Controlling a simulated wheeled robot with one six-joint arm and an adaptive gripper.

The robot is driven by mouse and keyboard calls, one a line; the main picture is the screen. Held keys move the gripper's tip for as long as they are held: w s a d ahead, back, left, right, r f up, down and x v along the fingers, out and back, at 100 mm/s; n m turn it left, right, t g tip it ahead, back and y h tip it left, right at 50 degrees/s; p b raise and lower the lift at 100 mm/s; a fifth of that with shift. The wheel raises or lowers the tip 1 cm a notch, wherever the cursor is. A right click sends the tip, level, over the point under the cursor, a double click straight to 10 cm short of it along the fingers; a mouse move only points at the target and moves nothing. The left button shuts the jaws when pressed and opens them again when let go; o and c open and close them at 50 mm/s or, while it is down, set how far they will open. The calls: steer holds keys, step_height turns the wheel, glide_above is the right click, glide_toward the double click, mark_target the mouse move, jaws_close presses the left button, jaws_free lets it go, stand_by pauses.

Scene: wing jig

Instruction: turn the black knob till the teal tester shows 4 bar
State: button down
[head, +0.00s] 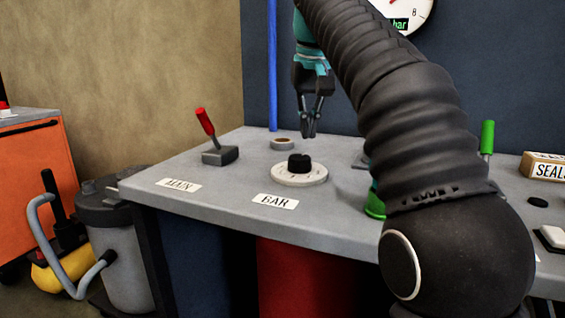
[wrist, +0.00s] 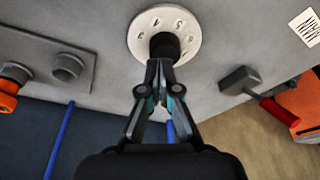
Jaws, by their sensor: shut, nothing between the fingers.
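The black knob (head: 299,162) stands on a round white dial (head: 299,178) behind the BAR label. In the wrist view the knob (wrist: 164,45) sits on the numbered white dial (wrist: 183,22), just beyond my fingertips. My gripper (head: 309,134) is shut and empty, pointing down above and slightly behind the knob, apart from it. It also shows in the wrist view (wrist: 159,66). A round white gauge (head: 418,18) marked bar is cut off at the top and partly hidden by my arm; its reading cannot be told. I cannot make out a teal tester body.
A red-handled lever (head: 206,124) stands left of the dial, behind the MAIN label (head: 178,185). A green-handled lever (head: 487,138) and a SEALS box (head: 544,167) are at right. My arm hides the bench's middle right.

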steer(key=shift+a+f+b, duration=0.2)
steer(key=shift+f+b, duration=0.15)
steer(key=shift+f, duration=0.75)
steer(key=shift+a+f+b, duration=0.2)
steer(key=shift+f+b, duration=0.2)
steer(key=shift+f, duration=0.7)
steer(key=shift+a+f+b, duration=0.2)
steer(key=shift+f+b, duration=0.15)
steer(key=shift+f, duration=0.75)
steer(key=shift+w, duration=0.1)
steer(key=shift+d+p, duration=0.3)
steer(key=shift+p, duration=0.8)
steer(key=shift+s, duration=0.35)
step_height(320, 180, up, 6)
steer(key=shift+s, duration=0.1)
